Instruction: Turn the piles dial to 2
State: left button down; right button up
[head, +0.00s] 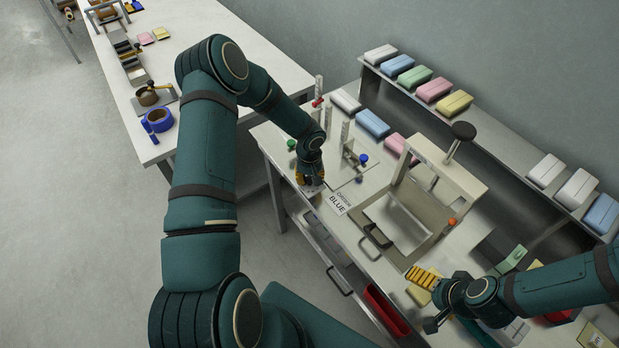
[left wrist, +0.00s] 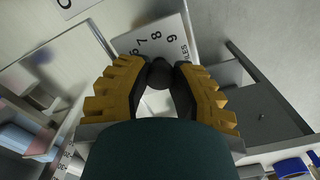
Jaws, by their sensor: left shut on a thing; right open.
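The piles dial is a dark round knob (left wrist: 160,74) on a white plate (left wrist: 178,42). In the left wrist view the plate shows the numbers 6, 7, 8 and 9 and part of the word PILES. My left gripper (head: 311,184) is at the front left of the steel bench and points down. It also shows in the left wrist view (left wrist: 158,88), its yellow-backed fingers shut on the knob from both sides. The knob's pointer and the low numbers are hidden. My right gripper (head: 427,301) is open and empty over the front right of the bench.
A card reading ORDER BLUE (head: 338,203) lies right of my left gripper. Small posts with green (head: 292,145) and blue (head: 363,158) knobs stand behind it. The wrapper frame (head: 438,165) fills the middle. Coloured packs line the back shelf (head: 490,118).

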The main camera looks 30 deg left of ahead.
aim_at(310, 179)
jog(key=shift+f, duration=0.15)
pick_arm(q)
jog(key=shift+f+m+b, duration=0.1)
jog(key=shift+m+b, duration=0.8)
jog(key=shift+m, duration=0.2)
pick_arm(e)
jog(key=shift+f, duration=0.9)
pick_arm(q)
jog(key=shift+m+b, duration=0.8)
jog(key=shift+m, duration=0.9)
pick_arm(e)
jog(key=shift+a+f, duration=0.1)
jog(key=shift+f, duration=0.8)
pick_arm(q)
jog(key=c, duration=0.7)
grip_release()
notch_tip(310, 179, up, 12)
jog(key=shift+r, duration=0.1)
